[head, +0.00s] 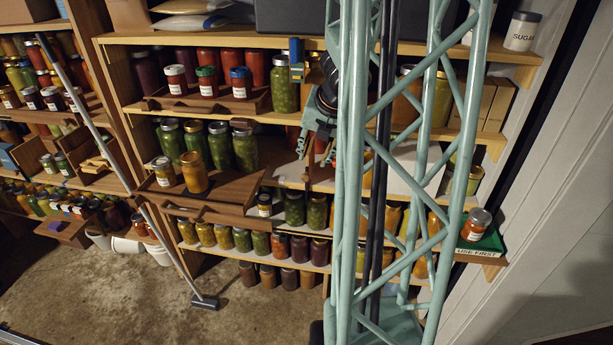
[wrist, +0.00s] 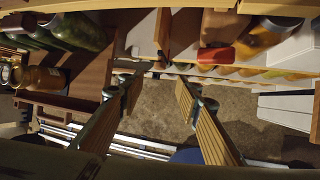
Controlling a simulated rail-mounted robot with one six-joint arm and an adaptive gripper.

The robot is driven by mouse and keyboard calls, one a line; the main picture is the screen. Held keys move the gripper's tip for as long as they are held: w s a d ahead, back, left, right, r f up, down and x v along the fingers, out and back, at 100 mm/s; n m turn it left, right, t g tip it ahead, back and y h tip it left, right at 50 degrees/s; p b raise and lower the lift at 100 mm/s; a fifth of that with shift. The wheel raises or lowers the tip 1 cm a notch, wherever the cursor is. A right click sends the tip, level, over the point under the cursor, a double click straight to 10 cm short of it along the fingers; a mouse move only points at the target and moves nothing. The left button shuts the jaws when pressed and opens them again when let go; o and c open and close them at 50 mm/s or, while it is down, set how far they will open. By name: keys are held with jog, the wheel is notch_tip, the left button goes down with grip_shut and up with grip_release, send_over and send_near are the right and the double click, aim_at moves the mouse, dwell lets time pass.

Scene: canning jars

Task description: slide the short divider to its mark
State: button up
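A short upright wooden divider (wrist: 163,32) stands ahead of my gripper, over a pale shelf surface, in the wrist view. In the head view a brown upright board (head: 302,142) beside my gripper looks like the same divider. My gripper (wrist: 157,88) is open, its two tan-padded fingers wide apart with nothing between them; the divider lies beyond the fingertips, roughly in line with the gap, apart from them. In the head view my gripper (head: 320,145) is at the middle shelf, partly hidden by my teal column. I cannot make out the mark in either view.
Green jars (head: 245,150) stand left of the divider, with an amber jar (head: 195,172) on a wooden tray in front. A red-orange item (wrist: 215,56) lies right of the divider in the wrist view. Jars fill the shelf below. Bare floor (wrist: 160,110) shows between the fingers.

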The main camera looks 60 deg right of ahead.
aim_at(306, 175)
jog(key=shift+f, duration=0.2)
jog(key=shift+b+x, duration=4.65)
jog(key=shift+x, duration=2.05)
jog(key=shift+d, duration=0.1)
